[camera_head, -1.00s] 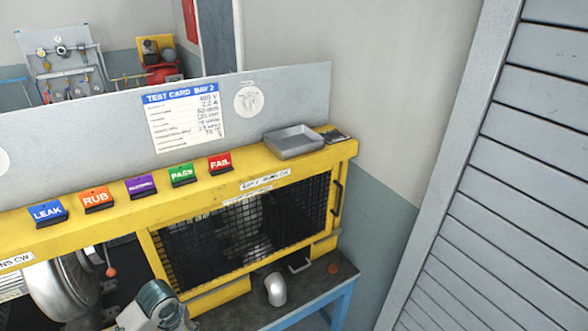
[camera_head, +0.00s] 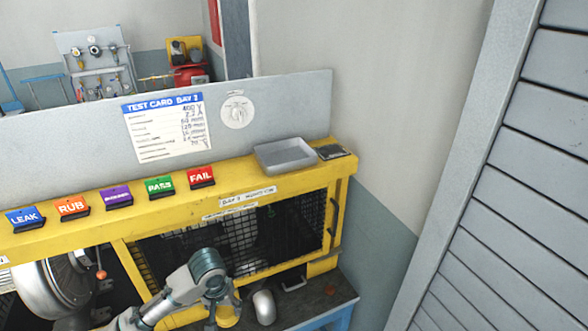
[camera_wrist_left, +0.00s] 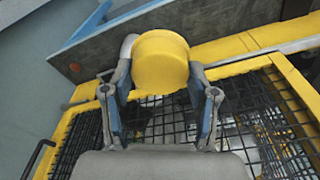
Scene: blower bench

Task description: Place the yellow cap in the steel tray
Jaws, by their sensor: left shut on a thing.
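The yellow cap (camera_wrist_left: 160,62) is round and sits between the fingers of my left gripper (camera_wrist_left: 160,95) in the left wrist view. The left gripper is shut on it. In the head view the left gripper (camera_head: 226,300) hangs low in front of the mesh guard, and a bit of the yellow cap (camera_head: 228,318) shows below its fingers. The steel tray (camera_head: 285,154) is a shallow grey tray on the right part of the yellow top ledge, above and to the right of the gripper. It looks empty. My right gripper is out of view.
Coloured tags, from LEAK (camera_head: 25,219) to FAIL (camera_head: 200,177), stand along the yellow ledge (camera_head: 110,220) left of the tray. A dark flat item (camera_head: 332,152) lies right of the tray. A mesh guard (camera_head: 270,232) is below, with a grey rounded object (camera_head: 263,306) on the lower bench.

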